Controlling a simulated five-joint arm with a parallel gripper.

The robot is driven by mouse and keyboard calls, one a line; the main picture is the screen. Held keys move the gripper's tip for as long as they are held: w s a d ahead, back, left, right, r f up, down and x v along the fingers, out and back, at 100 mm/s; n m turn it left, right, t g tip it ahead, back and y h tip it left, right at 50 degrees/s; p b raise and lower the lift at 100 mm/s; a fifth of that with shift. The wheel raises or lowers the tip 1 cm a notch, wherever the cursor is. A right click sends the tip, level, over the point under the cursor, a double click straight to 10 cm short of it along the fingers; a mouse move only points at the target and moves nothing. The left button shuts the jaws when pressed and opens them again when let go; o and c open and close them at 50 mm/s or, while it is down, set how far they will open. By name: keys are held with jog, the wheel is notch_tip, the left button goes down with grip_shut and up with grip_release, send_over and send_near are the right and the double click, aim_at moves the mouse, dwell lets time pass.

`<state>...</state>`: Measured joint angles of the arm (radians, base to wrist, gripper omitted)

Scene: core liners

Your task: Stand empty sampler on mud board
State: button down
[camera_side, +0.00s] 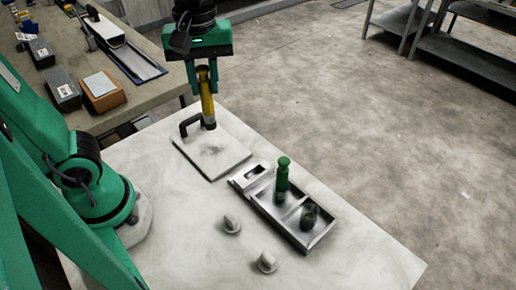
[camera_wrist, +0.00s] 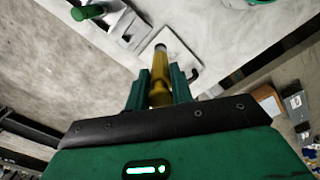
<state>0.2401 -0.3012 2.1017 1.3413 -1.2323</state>
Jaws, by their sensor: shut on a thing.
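My gripper (camera_side: 206,76) is shut on a yellow sampler (camera_side: 208,104), a slim tube with a dark lower end. The sampler hangs close to upright in the side view, its lower end in front of the far part of the mud board. The wrist view shows the sampler (camera_wrist: 160,68) between the two green fingers of my gripper (camera_wrist: 159,88). The mud board (camera_side: 222,160) is a pale square plate with a black handle (camera_side: 185,126) at its far left edge and a grey smudge in its middle. I cannot tell whether the sampler touches the board.
A metal tray (camera_side: 262,206) right of the board holds an upright green sampler (camera_side: 282,174) and a dark cylinder (camera_side: 309,215). A bench (camera_side: 150,96) with boxes is behind left.

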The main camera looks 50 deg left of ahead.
notch_tip(320, 180, down, 6)
jog(key=s+a+n, duration=0.2)
jog(key=shift+r, duration=0.2)
jog(key=shift+w+a, duration=0.1)
jog(key=shift+a, duration=0.05)
jog(key=w+a+f, duration=0.3)
jog(key=a+f, duration=0.8)
dwell(1.0)
jog(key=shift+w, duration=0.1)
jog(key=c, duration=1.2)
grip_release()
jog(key=shift+f, duration=0.1)
jog(key=shift+c, duration=0.2)
